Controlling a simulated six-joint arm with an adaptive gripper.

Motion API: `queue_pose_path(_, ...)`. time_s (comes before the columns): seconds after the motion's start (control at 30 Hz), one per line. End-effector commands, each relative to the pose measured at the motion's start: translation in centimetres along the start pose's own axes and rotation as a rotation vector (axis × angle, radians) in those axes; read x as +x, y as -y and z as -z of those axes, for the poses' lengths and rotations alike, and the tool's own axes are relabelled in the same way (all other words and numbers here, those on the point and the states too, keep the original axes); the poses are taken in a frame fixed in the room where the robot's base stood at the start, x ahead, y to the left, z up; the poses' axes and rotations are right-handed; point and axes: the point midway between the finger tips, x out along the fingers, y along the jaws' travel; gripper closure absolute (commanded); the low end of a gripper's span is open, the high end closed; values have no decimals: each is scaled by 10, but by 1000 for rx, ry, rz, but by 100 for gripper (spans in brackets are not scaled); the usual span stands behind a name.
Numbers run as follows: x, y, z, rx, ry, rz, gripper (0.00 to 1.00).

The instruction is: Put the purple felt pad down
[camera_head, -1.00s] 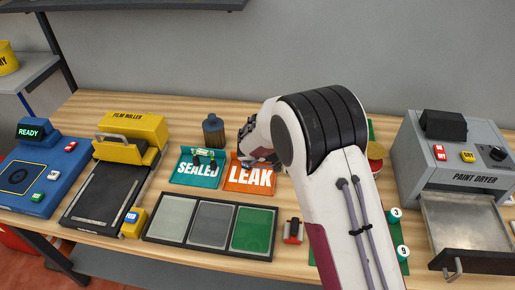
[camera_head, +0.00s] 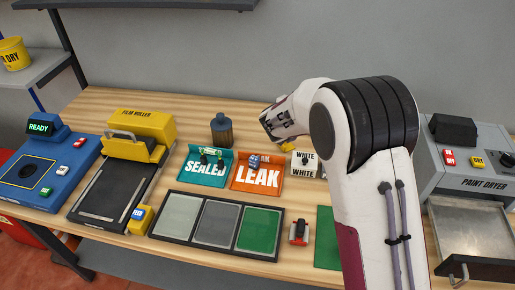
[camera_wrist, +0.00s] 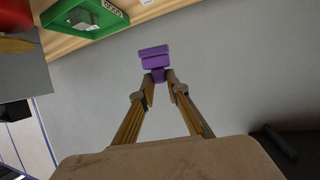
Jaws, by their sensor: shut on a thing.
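The purple felt pad (camera_wrist: 154,58) shows in the wrist view, between the tips of my gripper (camera_wrist: 158,80). My gripper is shut on it, and a gray wall fills most of the view behind it. The pad looks like stacked purple pieces, clear of any surface. In the head view my arm's end is tilted over the back of the table, right of the orange LEAK tray (camera_head: 258,178). The fingers and the pad are hidden there behind my wrist and arm.
The teal SEALED tray (camera_head: 205,168) stands left of LEAK, and a WHITE box (camera_head: 305,168) right of it. A blue die-like thing (camera_head: 253,160) is in LEAK. In front lies a three-panel tray (camera_head: 192,243). The paint dryer (camera_head: 475,185) is at right, the film roller (camera_head: 143,125) at left.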

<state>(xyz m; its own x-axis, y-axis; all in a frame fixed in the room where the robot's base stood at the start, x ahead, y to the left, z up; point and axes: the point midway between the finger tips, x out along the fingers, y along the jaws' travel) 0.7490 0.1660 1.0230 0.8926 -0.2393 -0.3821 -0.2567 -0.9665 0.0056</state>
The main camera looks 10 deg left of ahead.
Motion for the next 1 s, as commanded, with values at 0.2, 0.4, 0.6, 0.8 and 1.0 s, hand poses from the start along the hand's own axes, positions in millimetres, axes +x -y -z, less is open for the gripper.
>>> queue_pose_path(0.2,-1,30,-4,-52,0,125,100)
queue_pose_path(0.4,-5,53,-11,-91,-1,218,100)
queue_pose_path(0.6,-9,72,-19,-124,-2,298,100)
queue_pose_path(0.8,-14,88,-29,-155,-2,370,100)
queue_pose_path(1.0,-20,103,-40,-184,-3,440,100)
